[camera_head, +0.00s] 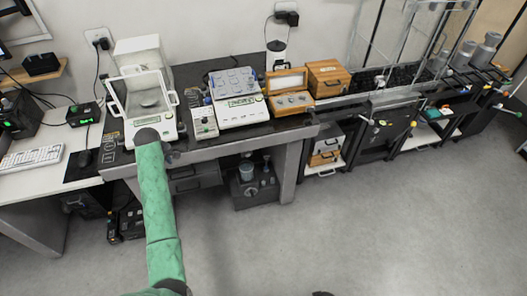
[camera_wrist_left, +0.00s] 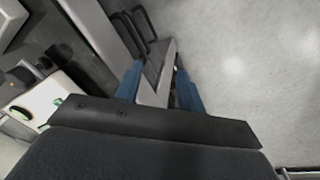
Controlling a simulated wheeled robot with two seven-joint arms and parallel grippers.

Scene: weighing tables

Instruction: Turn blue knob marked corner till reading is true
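A white balance with a clear draft shield (camera_head: 145,98) stands at the left of the dark bench, with a small display on its front. A second balance (camera_head: 240,112) with a lit display stands to its right. My right gripper is not in view.
A small control box (camera_head: 203,122) stands between the balances. An open wooden weight box (camera_head: 288,92) and a closed wooden box (camera_head: 327,79) stand to the right. A keyboard (camera_head: 32,157) lies on the left desk. The floor (camera_head: 330,225) in front is clear.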

